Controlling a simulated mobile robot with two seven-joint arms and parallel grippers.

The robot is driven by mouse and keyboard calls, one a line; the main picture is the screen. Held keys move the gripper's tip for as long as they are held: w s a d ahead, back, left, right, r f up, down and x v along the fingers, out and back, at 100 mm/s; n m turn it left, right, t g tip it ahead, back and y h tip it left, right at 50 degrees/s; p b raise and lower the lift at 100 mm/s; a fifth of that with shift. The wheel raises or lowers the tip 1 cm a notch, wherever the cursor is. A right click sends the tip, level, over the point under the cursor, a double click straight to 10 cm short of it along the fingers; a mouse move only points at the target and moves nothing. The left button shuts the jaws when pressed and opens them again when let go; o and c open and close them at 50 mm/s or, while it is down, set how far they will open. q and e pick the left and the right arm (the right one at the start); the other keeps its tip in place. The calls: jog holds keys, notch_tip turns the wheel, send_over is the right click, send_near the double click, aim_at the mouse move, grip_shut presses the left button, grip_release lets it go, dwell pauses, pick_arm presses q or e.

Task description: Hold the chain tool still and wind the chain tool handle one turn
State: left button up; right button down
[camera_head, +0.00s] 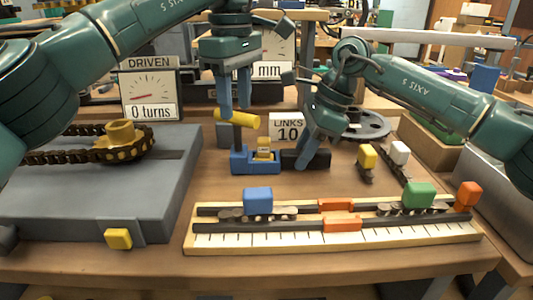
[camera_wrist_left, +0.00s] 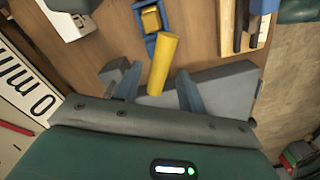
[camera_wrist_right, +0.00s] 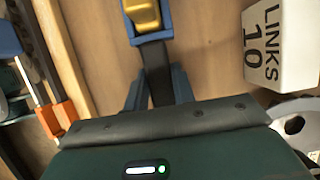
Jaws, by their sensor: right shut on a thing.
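The chain tool (camera_head: 255,162) is a small blue body with a yellow piece in it and a dark grip. It stands upright on the table, centre in the head view. My right gripper (camera_head: 309,160) is shut on the dark grip, which shows between its fingers in the right wrist view (camera_wrist_right: 157,75). The chain tool handle (camera_head: 237,118) is a yellow bar on top of a dark post at the tool's left end. My left gripper (camera_head: 236,108) is above it, pointing down. In the left wrist view its fingers are apart, with the yellow bar (camera_wrist_left: 163,62) between them and gaps beside it.
A grey block (camera_head: 90,190) with a chain around a yellow sprocket stands at left. A scale board (camera_head: 335,237) with chain pieces and coloured blocks lies in front. Behind are a dial reading "0 turns" (camera_head: 151,95) and a "LINKS 10" sign (camera_head: 287,127). Loose chain pieces lie to the right.

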aim_at(237, 117)
pick_arm(q)
jog(key=shift+f, duration=1.85)
jog(key=shift+c, duration=0.6)
grip_shut()
jog(key=m, duration=0.3)
jog(key=shift+m, duration=0.3)
jog(key=m, duration=1.1)
